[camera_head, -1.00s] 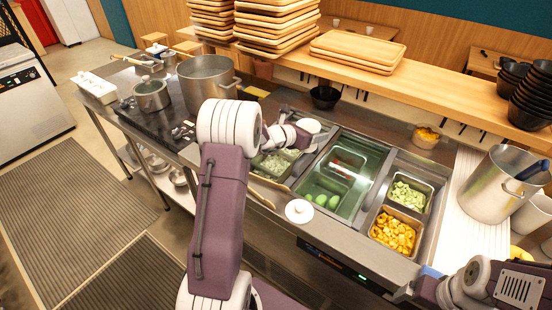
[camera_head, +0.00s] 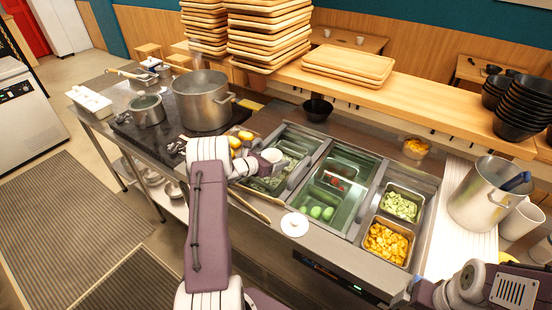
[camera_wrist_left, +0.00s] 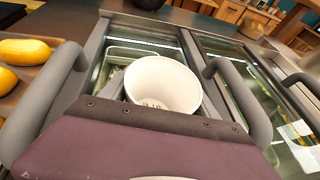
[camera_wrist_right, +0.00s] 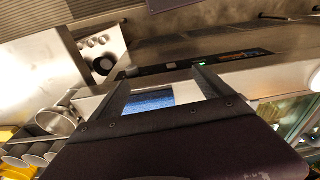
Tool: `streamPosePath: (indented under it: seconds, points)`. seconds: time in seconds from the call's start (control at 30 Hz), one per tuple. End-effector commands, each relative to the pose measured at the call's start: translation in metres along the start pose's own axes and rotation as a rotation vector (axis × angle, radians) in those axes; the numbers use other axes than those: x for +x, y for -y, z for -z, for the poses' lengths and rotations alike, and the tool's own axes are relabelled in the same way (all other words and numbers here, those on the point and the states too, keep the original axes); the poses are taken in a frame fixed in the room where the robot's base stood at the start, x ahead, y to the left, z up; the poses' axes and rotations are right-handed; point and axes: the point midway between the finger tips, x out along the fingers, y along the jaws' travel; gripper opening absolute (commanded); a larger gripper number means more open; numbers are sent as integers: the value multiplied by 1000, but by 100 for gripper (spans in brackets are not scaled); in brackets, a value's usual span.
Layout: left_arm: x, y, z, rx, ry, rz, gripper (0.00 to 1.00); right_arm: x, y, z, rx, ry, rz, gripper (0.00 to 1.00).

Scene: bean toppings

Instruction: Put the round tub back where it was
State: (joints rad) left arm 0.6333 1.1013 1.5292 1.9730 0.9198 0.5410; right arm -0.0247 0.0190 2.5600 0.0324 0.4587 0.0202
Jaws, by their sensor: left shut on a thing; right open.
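The round tub (camera_wrist_left: 163,82) is white and open-topped, with some small bits at its bottom, in the left wrist view. It sits between the fingers of my left gripper (camera_wrist_left: 145,62), which is shut on it. In the head view the tub (camera_head: 272,155) shows small and white at the end of my left arm, over the left compartments of the counter; the gripper (camera_head: 262,161) is partly hidden by the arm. My right gripper (camera_wrist_right: 162,82) is open at the counter's front right, with a blue and white patch visible beyond its fingers.
The counter holds sunken pans, including green slices (camera_head: 401,205) and orange pieces (camera_head: 387,244). A white knobbed lid (camera_head: 294,224) lies on the front ledge. Yellow items lie on a board (camera_wrist_left: 22,92) left of the tub. A black bowl (camera_head: 318,109) stands behind. A pot (camera_head: 203,100) stands left.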

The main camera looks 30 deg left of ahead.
Motion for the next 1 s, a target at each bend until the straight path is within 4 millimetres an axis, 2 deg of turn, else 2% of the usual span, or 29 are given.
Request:
streamPosePath:
  seconds: [0.37,0.4,0.43,0.47,0.73,0.83,1.0]
  points:
    - [2,0,5,1,1,0,21,6,0,-1,0,0,0,90]
    - [2,0,3,1,1,0,81,4,0,0,0,0,0,90]
    - [1,0,3,1,1,0,89,4,0,0,0,0,0,90]
    - [2,0,3,1,1,0,92,4,0,0,0,0,0,90]
    - [1,0,2,2,1,0,92,4,0,0,0,0,0,90]
    - [-1,0,-4,2,1,0,92,-4,0,0,0,0,0,90]
    - [-30,-1,0,0,1,-3,92,4,0,0,0,0,0,90]
